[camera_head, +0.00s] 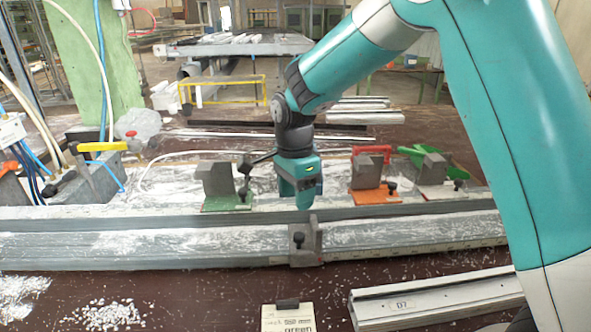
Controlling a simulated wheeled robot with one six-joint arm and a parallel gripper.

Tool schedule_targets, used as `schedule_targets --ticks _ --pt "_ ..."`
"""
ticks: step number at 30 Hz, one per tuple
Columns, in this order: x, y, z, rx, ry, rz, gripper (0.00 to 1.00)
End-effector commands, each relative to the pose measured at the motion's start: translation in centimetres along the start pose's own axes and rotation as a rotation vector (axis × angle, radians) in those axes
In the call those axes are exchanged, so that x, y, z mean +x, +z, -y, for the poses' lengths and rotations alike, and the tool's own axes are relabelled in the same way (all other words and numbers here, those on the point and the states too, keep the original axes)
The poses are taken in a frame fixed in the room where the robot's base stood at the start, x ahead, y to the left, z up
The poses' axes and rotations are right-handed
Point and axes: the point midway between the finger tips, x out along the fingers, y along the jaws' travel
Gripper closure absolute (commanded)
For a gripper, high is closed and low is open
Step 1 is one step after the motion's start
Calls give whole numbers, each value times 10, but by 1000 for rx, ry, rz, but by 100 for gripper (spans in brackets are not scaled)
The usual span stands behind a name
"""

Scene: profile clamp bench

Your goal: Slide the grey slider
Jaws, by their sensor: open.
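The grey slider (304,242) sits on the long metal rail (160,245) near the middle of the bench. It is a small grey block with a dark knob on its front face. My gripper (303,204) points down just above and behind the slider in the picture. It is open, with nothing seen between its fingers. I cannot tell whether the fingertips touch the slider's top; the far finger is partly hidden.
A yellow-handled clamp (103,146) is at left. In front lie a card (288,319), a profile (440,297) and white shavings (105,314).

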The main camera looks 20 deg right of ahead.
Motion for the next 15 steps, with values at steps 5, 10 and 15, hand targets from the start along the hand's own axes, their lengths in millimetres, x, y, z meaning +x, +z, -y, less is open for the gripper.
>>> schedule_targets --ticks 5,10,15 --pt "-39 0 1 0 -6 0 45" --pt "-60 0 0 0 -2 0 45" --pt "-67 0 0 0 -1 0 45"
